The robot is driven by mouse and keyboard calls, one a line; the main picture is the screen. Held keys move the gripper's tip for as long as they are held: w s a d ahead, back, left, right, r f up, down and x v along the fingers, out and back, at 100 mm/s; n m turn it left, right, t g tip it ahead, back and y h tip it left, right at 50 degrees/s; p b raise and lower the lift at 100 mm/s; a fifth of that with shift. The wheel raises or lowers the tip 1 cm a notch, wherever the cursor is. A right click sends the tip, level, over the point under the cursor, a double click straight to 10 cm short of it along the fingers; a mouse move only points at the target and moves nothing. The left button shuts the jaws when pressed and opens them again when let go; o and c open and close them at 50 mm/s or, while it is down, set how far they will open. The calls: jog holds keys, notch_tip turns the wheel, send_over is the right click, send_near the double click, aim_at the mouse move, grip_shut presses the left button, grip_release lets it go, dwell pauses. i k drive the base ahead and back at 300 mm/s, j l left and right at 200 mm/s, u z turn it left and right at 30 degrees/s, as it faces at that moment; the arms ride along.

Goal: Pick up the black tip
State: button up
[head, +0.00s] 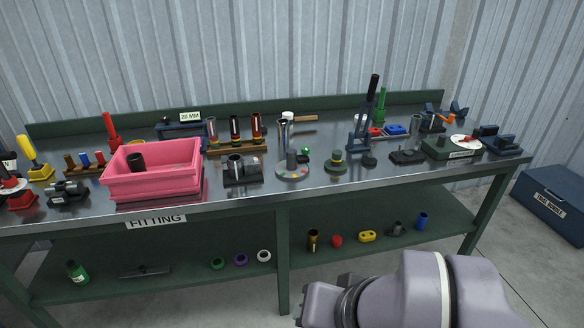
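A short black cylinder (136,161), which looks like the black tip, stands in the pink bin (150,182) on the left part of the bench top. Its lower part is hidden by the bin's front wall. My arm comes in from the lower right, in front of the bench and below its top. My gripper (322,303) is at the bottom edge of the view, well to the right of the bin and apart from it. Its fingers are mostly hidden or cut off, so its opening does not show.
The steel-topped bench (330,182) is crowded. A wooden rack of tubes (236,146) stands right of the bin, with a dark block holding a metal cylinder (243,172) before it. A tall lever tool (366,115) rises at right. The lower shelf (190,283) holds scattered small parts.

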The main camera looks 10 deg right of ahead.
aim_at(136, 162)
jog(key=i+j, duration=0.45)
jog(key=j, duration=0.15)
jog(key=i+j, duration=0.45)
jog(key=j, duration=0.15)
jog(key=i+j, duration=0.45)
jog(key=j, duration=0.15)
jog(key=i+j, duration=0.45)
jog(key=j, duration=0.1)
